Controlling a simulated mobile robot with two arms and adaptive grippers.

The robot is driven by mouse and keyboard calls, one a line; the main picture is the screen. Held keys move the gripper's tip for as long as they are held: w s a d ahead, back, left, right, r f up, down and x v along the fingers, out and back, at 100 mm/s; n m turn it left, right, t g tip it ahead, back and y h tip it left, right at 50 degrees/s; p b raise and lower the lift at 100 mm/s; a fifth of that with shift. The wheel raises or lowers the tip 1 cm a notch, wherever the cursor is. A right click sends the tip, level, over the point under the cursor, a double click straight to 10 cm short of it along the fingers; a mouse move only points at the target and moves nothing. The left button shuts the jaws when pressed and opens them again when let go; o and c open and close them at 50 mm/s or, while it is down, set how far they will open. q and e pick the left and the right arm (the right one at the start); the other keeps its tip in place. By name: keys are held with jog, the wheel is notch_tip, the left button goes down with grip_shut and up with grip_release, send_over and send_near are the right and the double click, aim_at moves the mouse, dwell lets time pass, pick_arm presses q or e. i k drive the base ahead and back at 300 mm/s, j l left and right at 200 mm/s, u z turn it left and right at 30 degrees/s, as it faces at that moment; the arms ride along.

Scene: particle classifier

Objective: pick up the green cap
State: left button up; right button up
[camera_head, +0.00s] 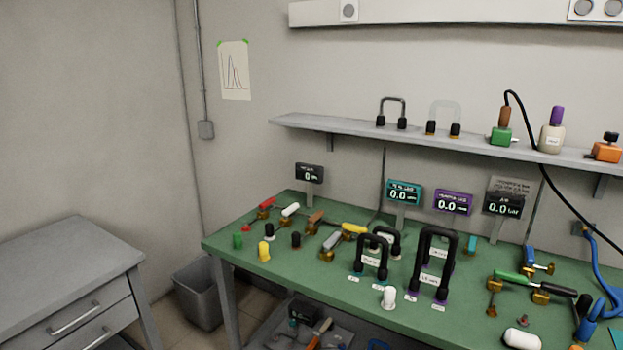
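The green cap (238,241) is a small green cylinder standing near the left edge of the green workbench (330,292). No gripper and no part of my arms shows in the head view.
Black U-shaped handles (435,258) stand mid-bench, with small displays behind them. A wall shelf (330,123) holds bottles and fittings. A grey drawer cabinet (70,265) is at the left, with a grey bin (200,295) between it and the bench.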

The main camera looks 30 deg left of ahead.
aim_at(236, 236)
jog(key=u, duration=1.45)
